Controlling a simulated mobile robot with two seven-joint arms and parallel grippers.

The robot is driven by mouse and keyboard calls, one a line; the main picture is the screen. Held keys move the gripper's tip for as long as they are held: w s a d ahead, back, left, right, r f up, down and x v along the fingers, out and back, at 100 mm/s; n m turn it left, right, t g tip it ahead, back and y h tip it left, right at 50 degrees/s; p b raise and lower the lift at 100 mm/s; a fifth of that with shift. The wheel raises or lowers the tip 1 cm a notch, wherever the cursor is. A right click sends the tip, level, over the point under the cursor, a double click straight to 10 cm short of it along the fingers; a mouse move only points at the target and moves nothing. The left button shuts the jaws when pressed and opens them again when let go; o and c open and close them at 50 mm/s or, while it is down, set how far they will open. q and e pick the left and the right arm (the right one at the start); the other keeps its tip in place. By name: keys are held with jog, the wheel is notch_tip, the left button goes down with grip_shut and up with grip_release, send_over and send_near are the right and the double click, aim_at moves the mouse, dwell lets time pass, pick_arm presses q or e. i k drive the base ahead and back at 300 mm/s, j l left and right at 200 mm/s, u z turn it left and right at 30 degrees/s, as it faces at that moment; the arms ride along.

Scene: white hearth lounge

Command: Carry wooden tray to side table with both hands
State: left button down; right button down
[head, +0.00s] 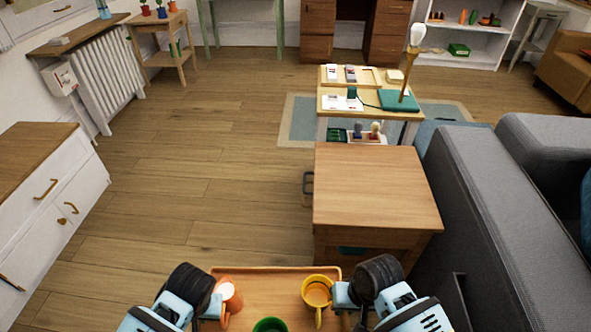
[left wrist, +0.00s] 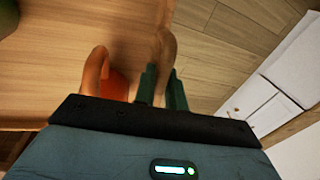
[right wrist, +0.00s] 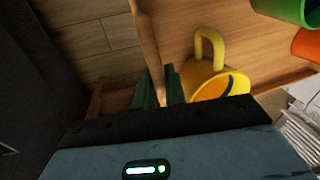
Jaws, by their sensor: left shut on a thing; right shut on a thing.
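The wooden tray (head: 262,290) is at the bottom of the head view, its near part cut off. An orange mug (head: 229,294), a green mug (head: 270,325) and a yellow mug (head: 317,291) stand on it. My left gripper (left wrist: 162,85) is shut on the tray's left rim, beside the orange mug. My right gripper (right wrist: 161,85) is shut on the right rim, beside the yellow mug. A square wooden side table (head: 375,190) with a bare top stands just beyond the tray, a little to the right.
A grey sofa (head: 490,220) stands close along the side table's right. Behind the side table is another table (head: 397,113) with a lamp and small items. A white cabinet (head: 50,205) is at left. Open wooden floor (head: 190,170) lies between.

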aim_at(374, 180)
jog(key=z, duration=0.65)
